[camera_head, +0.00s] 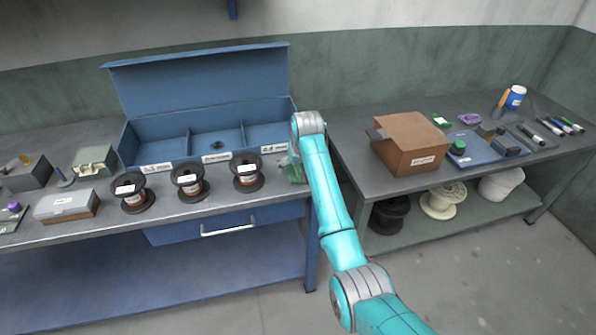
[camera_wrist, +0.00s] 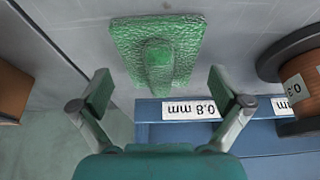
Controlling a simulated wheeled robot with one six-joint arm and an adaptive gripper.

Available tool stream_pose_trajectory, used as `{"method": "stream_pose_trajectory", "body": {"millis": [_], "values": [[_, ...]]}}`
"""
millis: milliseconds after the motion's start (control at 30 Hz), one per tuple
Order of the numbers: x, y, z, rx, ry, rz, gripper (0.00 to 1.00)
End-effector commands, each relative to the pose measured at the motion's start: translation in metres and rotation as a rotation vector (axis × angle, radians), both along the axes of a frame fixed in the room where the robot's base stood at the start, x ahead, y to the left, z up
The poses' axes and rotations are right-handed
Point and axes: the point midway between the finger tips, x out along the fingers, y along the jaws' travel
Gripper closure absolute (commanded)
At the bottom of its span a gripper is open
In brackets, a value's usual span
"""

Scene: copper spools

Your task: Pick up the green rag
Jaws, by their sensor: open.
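The green rag (camera_wrist: 157,58) lies on the grey bench top in the wrist view, a textured piece with a raised fold in its middle. In the head view the rag (camera_head: 293,170) shows at the right end of the left bench, partly hidden behind my arm. My gripper (camera_wrist: 160,90) is open in the wrist view, with one finger on each side of the rag's raised fold. The fingers look apart from the rag, and I cannot tell their exact height above it.
A blue compartment box (camera_head: 215,145) with an open lid stands behind the rag. Copper spools (camera_head: 247,175) stand to its left; one (camera_wrist: 300,75) is near my gripper in the wrist view. A cardboard box (camera_head: 410,143) is on the right bench, across a gap.

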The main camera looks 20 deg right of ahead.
Motion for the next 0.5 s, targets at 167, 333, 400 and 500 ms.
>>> {"method": "stream_pose_trajectory", "body": {"millis": [167,333,400,500], "values": [[0.0,0.0,0.0003,0.0,0.0,0.0,0.15],[-0.0001,-0.0001,0.0003,0.0,0.0,0.0,0.57],[-0.0002,-0.0001,0.0001,0.0,0.0,0.0,0.62],[-0.0002,0.0,0.0,0.0,0.0,0.0,0.62]]}}
